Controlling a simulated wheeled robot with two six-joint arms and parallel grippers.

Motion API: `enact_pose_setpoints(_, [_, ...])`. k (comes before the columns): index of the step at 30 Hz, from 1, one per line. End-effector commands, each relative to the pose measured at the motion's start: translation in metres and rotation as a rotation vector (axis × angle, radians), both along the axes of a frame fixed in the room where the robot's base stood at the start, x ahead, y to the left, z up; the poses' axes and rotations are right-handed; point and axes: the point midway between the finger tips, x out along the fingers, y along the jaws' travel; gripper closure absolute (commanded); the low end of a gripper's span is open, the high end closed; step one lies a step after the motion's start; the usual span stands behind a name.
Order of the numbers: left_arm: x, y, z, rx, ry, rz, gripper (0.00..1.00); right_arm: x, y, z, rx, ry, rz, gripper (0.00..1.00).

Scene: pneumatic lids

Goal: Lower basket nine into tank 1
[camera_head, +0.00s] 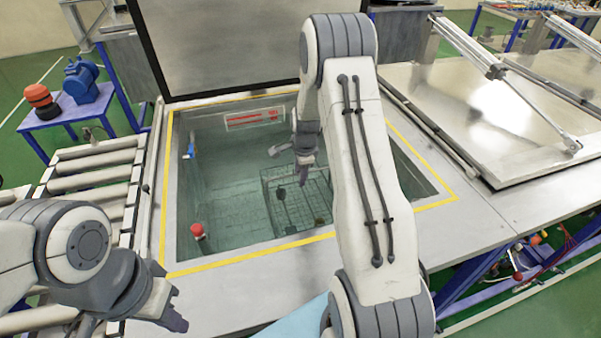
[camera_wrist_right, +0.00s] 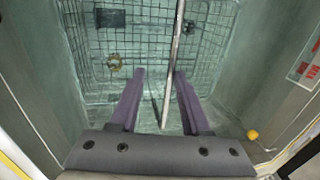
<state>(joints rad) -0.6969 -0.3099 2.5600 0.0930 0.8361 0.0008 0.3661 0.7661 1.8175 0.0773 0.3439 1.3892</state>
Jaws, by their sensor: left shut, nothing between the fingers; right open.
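The open tank (camera_head: 205,250) has a yellow border. A wire basket (camera_head: 268,205) is down inside it; the right wrist view also shows the basket (camera_wrist_right: 88,78), with a brass-coloured ring (camera_wrist_right: 113,62) and a dark part (camera_wrist_right: 110,18) in it. A metal bar (camera_wrist_right: 175,60), possibly the basket's handle, crosses between my right fingers in that view. My right gripper (camera_head: 302,172) is open above the basket; its fingers (camera_wrist_right: 161,74) look apart from the bar, though depth is hard to tell. My left gripper (camera_head: 176,312) is shut and empty at the front left, outside the tank. No basket number is readable.
The tank's lid (camera_head: 230,50) stands raised behind it. A closed lid (camera_head: 490,110) with a pneumatic cylinder (camera_head: 465,45) is on the right. A roller conveyor (camera_head: 95,165) lies left. A red knob (camera_head: 197,230) and blue fitting (camera_head: 190,152) sit at the tank's left wall.

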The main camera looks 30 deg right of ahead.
Motion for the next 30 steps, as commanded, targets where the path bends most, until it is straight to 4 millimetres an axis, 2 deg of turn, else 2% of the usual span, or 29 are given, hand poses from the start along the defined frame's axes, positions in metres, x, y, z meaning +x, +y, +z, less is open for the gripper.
enact_pose_setpoints(5, [0.000, 0.000, -0.007, 0.000, 0.000, 0.000, 1.00, -0.004, 0.000, 0.024, -0.003, -0.007, 0.001, 0.53])
enact_pose_setpoints(12, [0.000, 0.000, -0.016, 0.000, 0.000, -0.001, 1.00, -0.013, 0.003, 0.072, -0.004, -0.010, 0.000, 0.53])
enact_pose_setpoints(19, [0.000, 0.000, -0.020, 0.000, 0.000, -0.001, 1.00, -0.019, 0.004, 0.098, -0.003, -0.008, -0.001, 0.53])
enact_pose_setpoints(23, [0.000, 0.000, -0.014, 0.000, 0.000, -0.001, 1.00, -0.020, 0.005, 0.108, -0.002, -0.007, -0.001, 0.53])
enact_pose_setpoints(30, [0.000, 0.000, 0.008, 0.000, 0.000, 0.000, 1.00, -0.020, 0.005, 0.133, -0.002, -0.007, -0.001, 0.53])
